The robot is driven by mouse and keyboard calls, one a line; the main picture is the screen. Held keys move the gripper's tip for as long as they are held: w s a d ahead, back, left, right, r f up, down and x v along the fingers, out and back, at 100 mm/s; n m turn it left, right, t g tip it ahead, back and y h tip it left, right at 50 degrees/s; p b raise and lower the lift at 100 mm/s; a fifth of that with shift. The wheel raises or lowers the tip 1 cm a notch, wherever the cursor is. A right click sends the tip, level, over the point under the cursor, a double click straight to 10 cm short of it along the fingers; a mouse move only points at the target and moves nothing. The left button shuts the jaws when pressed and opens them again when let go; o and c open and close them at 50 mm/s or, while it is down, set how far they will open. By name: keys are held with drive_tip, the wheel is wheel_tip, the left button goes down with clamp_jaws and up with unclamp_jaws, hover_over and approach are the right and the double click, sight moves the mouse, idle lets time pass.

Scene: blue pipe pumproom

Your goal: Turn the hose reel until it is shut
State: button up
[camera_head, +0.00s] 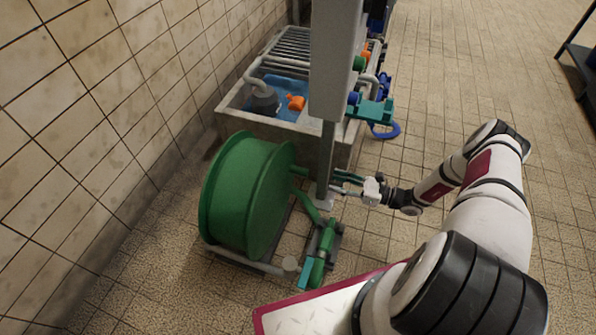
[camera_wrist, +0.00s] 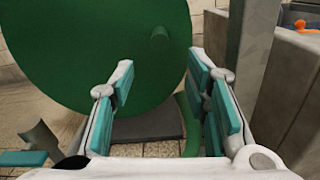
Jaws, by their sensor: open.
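The hose reel (camera_head: 240,195) is a large green drum on a pale frame, standing on the floor by the tiled wall. A short green peg (camera_head: 299,171) sticks out from its right side. In the wrist view the reel's round green face (camera_wrist: 80,40) fills the upper left, with the peg (camera_wrist: 159,42) at its upper right. My gripper (camera_head: 338,181) is right of the reel, beside the grey post. Its teal-padded fingers (camera_wrist: 160,82) are open and empty, pointing at the reel's face. The peg appears beyond the fingertips, between them in the picture, and apart from them.
A grey post (camera_head: 336,60) rises close to my gripper. Behind the reel is a concrete basin (camera_head: 290,134) with blue water and an orange item (camera_head: 296,102). A green pipe (camera_head: 321,255) with a teal end lies low in front.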

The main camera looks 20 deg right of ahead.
sight(303, 173)
drive_tip(key=b+x, duration=0.3)
drive_tip(key=x, duration=0.9)
drive_tip(key=shift+a, duration=0.2)
clamp_jaws()
